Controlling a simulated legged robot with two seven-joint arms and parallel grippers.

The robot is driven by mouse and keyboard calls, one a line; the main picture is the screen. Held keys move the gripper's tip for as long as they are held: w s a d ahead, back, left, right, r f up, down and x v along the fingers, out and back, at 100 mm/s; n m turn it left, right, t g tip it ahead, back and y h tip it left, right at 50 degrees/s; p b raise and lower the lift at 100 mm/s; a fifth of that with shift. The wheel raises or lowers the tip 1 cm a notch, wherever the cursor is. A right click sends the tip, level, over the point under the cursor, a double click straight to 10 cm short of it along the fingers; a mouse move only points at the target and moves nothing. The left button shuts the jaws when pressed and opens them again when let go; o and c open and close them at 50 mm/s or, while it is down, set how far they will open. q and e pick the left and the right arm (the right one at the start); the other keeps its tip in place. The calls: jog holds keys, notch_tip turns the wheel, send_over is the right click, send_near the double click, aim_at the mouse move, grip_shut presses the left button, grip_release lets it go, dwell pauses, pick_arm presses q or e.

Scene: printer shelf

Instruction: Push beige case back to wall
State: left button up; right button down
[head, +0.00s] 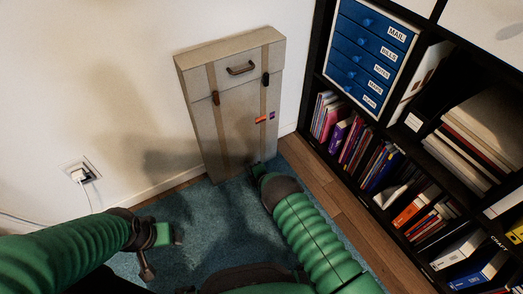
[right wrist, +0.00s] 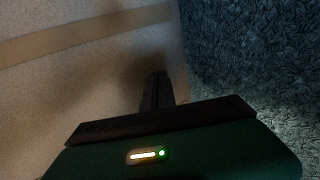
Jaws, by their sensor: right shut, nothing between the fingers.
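The beige case (head: 235,125) stands upright on the floor near the white wall, beside the dark shelf.
The dark shelf (head: 318,70) with books, binders and blue drawers (head: 368,50) stands to the right of the case. A wall socket with a white plug (head: 79,174) is at the left. A teal rug (head: 215,225) covers the floor before the case, with wood floor along the shelf.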

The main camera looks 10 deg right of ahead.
jog(key=s+p, duration=0.1)
jog(key=s, duration=0.1)
jog(key=s+d+p, duration=0.1)
jog(key=s+p, duration=0.1)
jog(key=s+d+p, duration=0.1)
jog(key=s, duration=0.1)
jog(key=shift+s+d+r+p, duration=0.15)
jog(key=shift+s+d+p, duration=0.05)
jog(key=shift+p, duration=0.2)
jog(key=s+p, duration=0.1)
jog(key=s, duration=0.1)
jog(key=s+d+p, duration=0.1)
jog(key=shift+s+d, duration=0.15)
jog(key=shift+s, duration=0.25)
jog(key=shift+s+d+p, duration=0.15)
jog(key=shift+s+p, duration=0.15)
jog(key=shift+s, duration=0.1)
